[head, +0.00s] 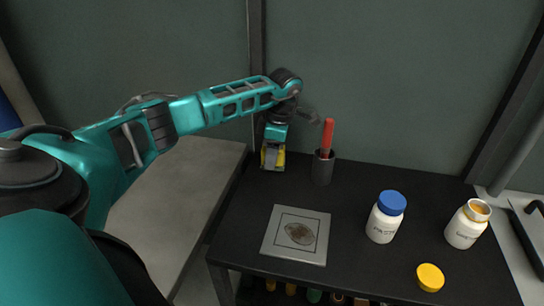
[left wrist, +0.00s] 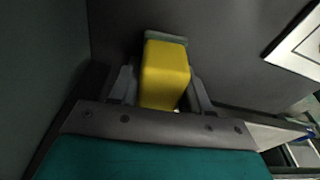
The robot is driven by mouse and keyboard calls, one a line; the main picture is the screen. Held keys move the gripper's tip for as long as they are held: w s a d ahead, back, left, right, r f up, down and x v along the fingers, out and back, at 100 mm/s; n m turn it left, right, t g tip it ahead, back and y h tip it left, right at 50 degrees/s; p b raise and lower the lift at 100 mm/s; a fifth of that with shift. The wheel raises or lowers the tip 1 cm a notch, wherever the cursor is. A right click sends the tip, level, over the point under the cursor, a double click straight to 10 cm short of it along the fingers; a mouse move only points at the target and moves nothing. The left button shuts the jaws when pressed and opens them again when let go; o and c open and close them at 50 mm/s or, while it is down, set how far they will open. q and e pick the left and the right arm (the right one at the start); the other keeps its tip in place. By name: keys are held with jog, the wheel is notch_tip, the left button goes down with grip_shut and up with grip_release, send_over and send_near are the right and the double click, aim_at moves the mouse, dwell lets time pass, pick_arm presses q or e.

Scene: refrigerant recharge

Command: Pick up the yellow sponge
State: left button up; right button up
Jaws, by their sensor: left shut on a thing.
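The yellow sponge (left wrist: 165,72) sits between the two fingers of my left gripper (left wrist: 160,92) in the left wrist view. It has a grey-green layer at its far end. In the head view the sponge (head: 279,159) shows below my left gripper (head: 273,152) at the back left of the black table. The left gripper is shut on the sponge. I cannot tell whether the sponge touches the table or is just above it. My right gripper is not in view.
A dark cup (head: 322,168) with a red-handled tool (head: 328,134) stands just right of the sponge. A grey square plate (head: 279,244), a blue-capped bottle (head: 382,225), an open white bottle (head: 463,230) and a yellow lid (head: 430,277) are on the black table (head: 350,278). The wall is close behind.

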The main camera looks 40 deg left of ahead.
pick_arm(q)
notch_tip(320, 180, up, 19)
jog(key=p, duration=0.1)
jog(key=shift+p, duration=0.35)
